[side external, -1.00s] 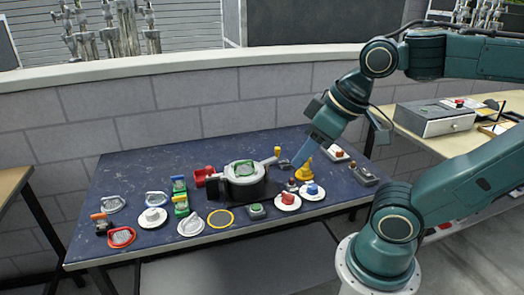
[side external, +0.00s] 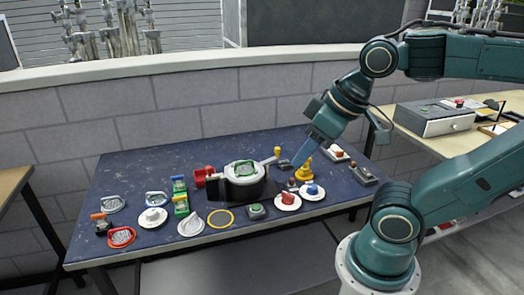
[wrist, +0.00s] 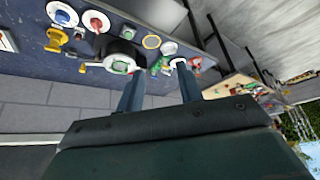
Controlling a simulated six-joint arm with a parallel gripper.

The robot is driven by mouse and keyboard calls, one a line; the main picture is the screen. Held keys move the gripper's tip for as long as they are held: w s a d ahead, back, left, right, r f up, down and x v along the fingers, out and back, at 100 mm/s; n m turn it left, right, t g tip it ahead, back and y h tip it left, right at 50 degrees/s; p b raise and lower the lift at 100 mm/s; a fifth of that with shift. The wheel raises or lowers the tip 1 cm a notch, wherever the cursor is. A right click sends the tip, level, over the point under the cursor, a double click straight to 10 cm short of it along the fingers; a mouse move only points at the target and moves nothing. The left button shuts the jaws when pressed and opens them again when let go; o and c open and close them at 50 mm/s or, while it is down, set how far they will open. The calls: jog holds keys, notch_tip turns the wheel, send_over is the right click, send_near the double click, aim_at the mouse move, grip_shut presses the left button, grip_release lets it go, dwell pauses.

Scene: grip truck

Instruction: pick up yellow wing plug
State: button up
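The yellow wing plug (side external: 304,173) stands upright near the right end of the blue table, its wide base down. In the wrist view a yellow piece (wrist: 56,36) at the upper left looks like the same plug. My gripper (side external: 297,165) points down and shows beside the plug, overlapping its left edge; I cannot tell whether they touch. In the wrist view my two fingers (wrist: 161,70) are wide apart with nothing held between them. The plug is not between the fingers there.
A round dark fixture (side external: 244,187) with a green top stands left of the plug. Close by are white discs with a red knob (side external: 288,197) and a blue knob (side external: 312,189). Several handles and plugs fill the table's left half. The table's back left is clear.

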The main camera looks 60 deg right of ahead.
dwell(0.4)
jog(key=o, duration=0.4)
jog(key=shift+o, duration=0.2)
jog(key=w+d+r+m+g+h, duration=0.1)
jog(key=w+d+m+g, duration=0.1)
jog(key=w+d+m, duration=0.45)
jog(key=m+g+y, duration=0.1)
jog(key=m+g, duration=0.3)
jog(key=m, duration=0.7)
send_over(305, 166)
jog(key=d, duration=0.1)
jog(key=shift+w+d+f, duration=0.1)
jog(key=shift+w+f, duration=0.05)
jog(key=shift+f, duration=11.9)
